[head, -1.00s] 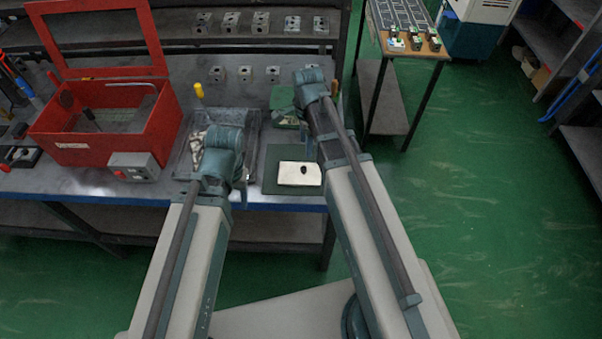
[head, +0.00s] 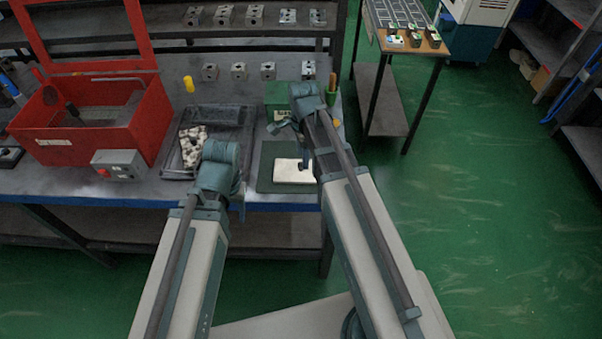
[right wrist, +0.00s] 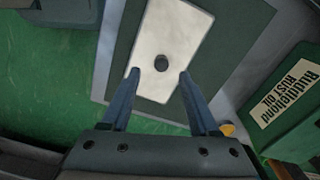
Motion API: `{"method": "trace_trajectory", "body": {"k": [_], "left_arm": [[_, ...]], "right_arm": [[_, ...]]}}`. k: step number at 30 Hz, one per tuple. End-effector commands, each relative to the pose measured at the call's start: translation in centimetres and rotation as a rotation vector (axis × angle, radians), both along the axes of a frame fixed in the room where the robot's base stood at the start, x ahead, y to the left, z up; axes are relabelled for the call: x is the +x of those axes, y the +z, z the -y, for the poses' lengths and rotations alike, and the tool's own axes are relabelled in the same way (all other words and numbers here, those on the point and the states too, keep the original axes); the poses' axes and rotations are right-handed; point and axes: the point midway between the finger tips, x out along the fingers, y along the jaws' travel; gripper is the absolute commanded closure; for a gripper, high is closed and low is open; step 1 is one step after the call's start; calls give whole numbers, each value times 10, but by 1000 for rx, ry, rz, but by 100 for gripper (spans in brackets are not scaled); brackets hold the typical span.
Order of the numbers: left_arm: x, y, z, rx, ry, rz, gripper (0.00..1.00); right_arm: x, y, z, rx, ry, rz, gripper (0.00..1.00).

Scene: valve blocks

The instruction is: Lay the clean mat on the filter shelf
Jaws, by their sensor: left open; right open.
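A clean white mat (head: 290,172) with a dark round knob lies on a dark green pad (head: 267,181) at the bench's front edge. It also shows in the right wrist view (right wrist: 178,25). My right gripper (right wrist: 160,75) is open, its fingertips over the white mat on either side of the knob; I cannot tell whether they touch it. A brown-stained pale mat (head: 192,148) lies in a dark tray (head: 232,115) left of the pad. My left gripper (head: 240,207) is mostly hidden behind its arm, near the bench's front edge. I cannot make out which part is the filter shelf.
A red open-lidded box (head: 85,135) and a grey switch box (head: 119,164) stand left of the tray. A yellow-topped item (head: 189,85) and several metal blocks (head: 239,71) stand behind.

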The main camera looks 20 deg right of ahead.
Motion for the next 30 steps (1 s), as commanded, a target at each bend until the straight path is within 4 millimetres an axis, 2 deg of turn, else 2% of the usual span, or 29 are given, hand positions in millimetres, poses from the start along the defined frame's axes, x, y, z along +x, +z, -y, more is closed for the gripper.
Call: {"method": "trace_trajectory", "body": {"k": [1, 9, 18, 20, 28, 30], "left_arm": [[0, -11, 0, 0, 0, 0, 44], [0, -43, 0, 0, 0, 0, 44], [0, -43, 0, 0, 0, 0, 44], [0, -43, 0, 0, 0, 0, 44], [0, -43, 0, 0, 0, 0, 44], [0, -43, 0, 0, 0, 0, 44]], "right_arm": [[0, -11, -1, 0, 1, 0, 39], [1, -43, -3, 0, 0, 0, 39], [1, -43, -3, 0, 0, 0, 39], [1, -43, -3, 0, 0, 0, 48], [1, -43, -3, 0, 0, 0, 96], [1, -43, -3, 0, 0, 0, 100]]}}
